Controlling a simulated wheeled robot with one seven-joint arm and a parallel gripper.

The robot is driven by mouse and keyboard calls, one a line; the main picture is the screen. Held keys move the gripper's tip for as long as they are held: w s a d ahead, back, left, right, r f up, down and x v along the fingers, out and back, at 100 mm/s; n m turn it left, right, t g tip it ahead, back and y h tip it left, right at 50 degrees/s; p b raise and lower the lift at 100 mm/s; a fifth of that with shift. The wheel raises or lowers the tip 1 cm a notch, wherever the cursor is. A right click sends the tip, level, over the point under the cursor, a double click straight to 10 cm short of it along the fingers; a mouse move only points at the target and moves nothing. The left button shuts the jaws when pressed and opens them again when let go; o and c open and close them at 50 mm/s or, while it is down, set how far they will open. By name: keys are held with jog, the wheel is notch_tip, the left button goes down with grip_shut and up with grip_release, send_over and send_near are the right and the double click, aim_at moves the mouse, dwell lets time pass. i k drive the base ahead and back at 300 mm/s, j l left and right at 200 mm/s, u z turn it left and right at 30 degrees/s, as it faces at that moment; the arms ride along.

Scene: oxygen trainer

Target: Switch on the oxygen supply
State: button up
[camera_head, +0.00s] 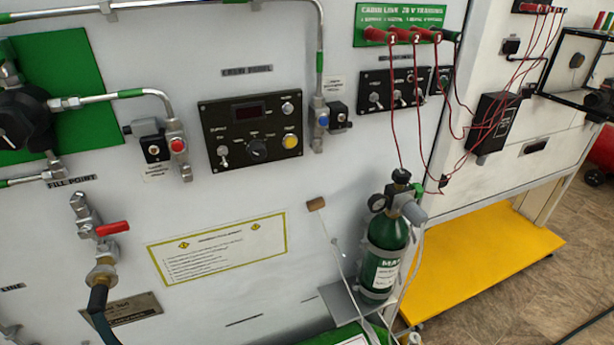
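A black control panel (250,132) is on the white upright board, left of centre. It has a dark display (249,113), a silver toggle switch (223,156) at lower left, a round black knob (257,150) at lower middle, a yellow button (290,141) at lower right and a small switch (288,108) at upper right. The small lettering is hard to read, and I cannot tell the toggle positions. A green oxygen bottle (387,245) with a black top knob (401,176) and gauge stands upright on a grey bracket at right. My gripper is not in view.
A red-handled valve (112,228) is at left under "FILL POINT". Metal pipes and small valves flank the panel. Red leads (391,100) hang from the green strip (400,22) past the bottle. A yellow platform (490,262) projects at lower right; brown floor lies beyond.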

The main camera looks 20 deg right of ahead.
aim_at(225, 164)
jog(key=i+j, duration=0.75)
